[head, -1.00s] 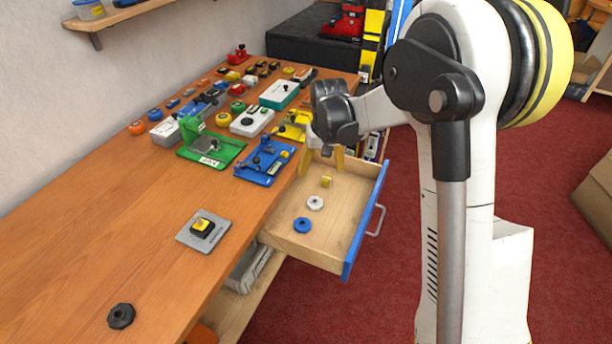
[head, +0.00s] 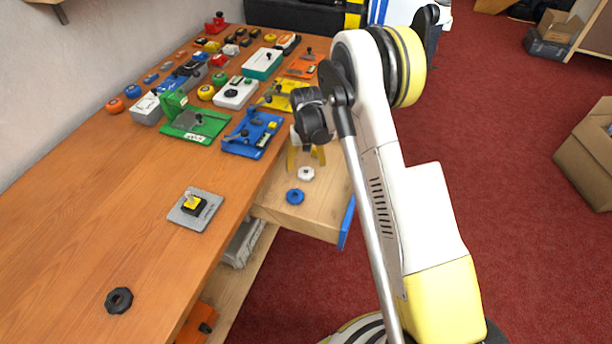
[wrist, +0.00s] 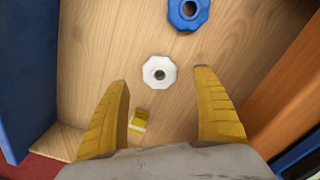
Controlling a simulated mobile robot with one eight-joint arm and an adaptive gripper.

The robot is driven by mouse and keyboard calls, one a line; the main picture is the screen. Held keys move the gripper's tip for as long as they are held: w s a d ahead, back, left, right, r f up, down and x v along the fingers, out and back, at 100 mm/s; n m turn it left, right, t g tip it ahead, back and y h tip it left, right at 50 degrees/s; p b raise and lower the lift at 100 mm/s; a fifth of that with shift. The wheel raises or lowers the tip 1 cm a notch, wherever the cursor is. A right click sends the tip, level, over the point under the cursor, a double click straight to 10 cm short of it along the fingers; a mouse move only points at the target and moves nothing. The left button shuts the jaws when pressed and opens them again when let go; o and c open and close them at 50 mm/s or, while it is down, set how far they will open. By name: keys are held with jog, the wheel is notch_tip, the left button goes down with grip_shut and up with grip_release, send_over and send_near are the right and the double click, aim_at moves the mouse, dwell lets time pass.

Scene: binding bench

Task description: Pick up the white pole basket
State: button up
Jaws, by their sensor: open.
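The white pole basket (head: 306,174) is a small white lobed ring with a hole in its middle. It lies flat on the wooden floor of the open drawer (head: 285,215). It also shows in the wrist view (wrist: 150,68), fully visible. My gripper (head: 306,161) is over the drawer, pointing down, with its yellow fingers wide apart. In the wrist view the fingertips (wrist: 160,79) are on either side of the white pole basket, apart from it, with nothing between them held. The exact height above it is hard to tell.
A blue lobed ring (head: 295,197) lies in the drawer near the white one. A small yellow piece (wrist: 138,121) lies in the drawer near the left finger. Drawer walls are close on both sides. A blue fixture (head: 252,133) stands on the bench (head: 120,220) beside the drawer.

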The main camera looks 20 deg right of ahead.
aim_at(306, 172)
notch_tip(306, 172, down, 4)
jog(key=shift+f+b, duration=0.15)
jog(key=shift+b, duration=0.7)
jog(key=c, duration=1.1)
